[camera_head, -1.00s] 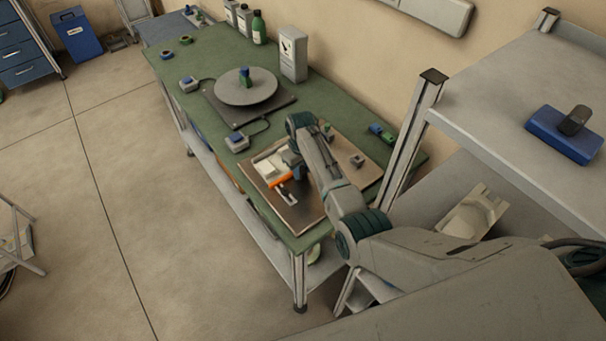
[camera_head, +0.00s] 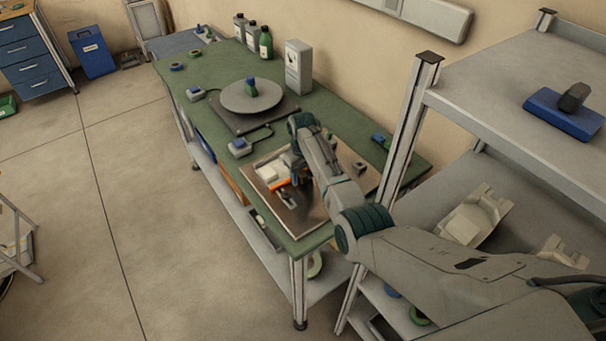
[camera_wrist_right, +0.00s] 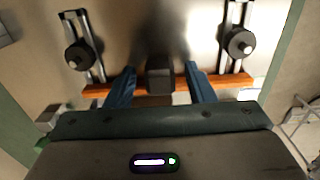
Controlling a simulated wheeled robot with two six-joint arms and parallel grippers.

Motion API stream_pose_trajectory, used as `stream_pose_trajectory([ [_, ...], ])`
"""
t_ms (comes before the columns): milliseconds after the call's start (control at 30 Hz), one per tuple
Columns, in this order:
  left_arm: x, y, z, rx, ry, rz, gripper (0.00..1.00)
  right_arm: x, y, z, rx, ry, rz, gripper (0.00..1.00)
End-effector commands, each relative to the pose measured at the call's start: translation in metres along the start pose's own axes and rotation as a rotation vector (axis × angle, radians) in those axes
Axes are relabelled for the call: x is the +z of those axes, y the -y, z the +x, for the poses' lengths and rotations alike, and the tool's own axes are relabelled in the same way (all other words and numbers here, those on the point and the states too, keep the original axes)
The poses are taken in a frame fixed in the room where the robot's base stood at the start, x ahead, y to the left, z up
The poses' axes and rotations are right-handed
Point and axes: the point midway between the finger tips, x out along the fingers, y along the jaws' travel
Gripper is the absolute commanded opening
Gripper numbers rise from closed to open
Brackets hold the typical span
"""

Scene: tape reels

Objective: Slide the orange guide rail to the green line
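The orange guide rail (camera_wrist_right: 108,90) runs across the right wrist view, with a dark grey block (camera_wrist_right: 160,74) at its middle. Two slotted metal tracks with black knobs (camera_wrist_right: 84,56) stand at its ends. My right gripper (camera_wrist_right: 161,72) is open, its blue fingers on either side of the block with a gap at each side. In the head view the rail (camera_head: 279,184) is a short orange strip, partly hidden by my right gripper (camera_head: 300,181). I cannot make out a green line. My left gripper is not in view.
The board lies on the green workbench (camera_head: 213,60). A round grey turntable (camera_head: 252,97) and a white box (camera_head: 298,66) stand farther back. A grey shelf unit (camera_head: 480,90) rises close to the right of my arm. A small block (camera_head: 360,167) sits on the board's right side.

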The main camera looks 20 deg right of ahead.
Motion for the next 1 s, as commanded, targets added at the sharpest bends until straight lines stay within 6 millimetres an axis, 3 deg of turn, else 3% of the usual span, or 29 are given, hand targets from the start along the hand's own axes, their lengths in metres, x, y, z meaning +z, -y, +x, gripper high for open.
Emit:
stream_pose_trajectory([
  [267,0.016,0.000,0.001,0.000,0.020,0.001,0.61,0.000,0.000,-0.005,0.000,0.000,0.000,0.49],
  [733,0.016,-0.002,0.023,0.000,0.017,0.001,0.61,-0.001,0.000,-0.087,0.001,-0.004,0.000,0.49],
  [1000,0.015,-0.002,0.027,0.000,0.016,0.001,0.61,0.000,0.000,-0.107,0.000,0.000,0.000,0.49],
])
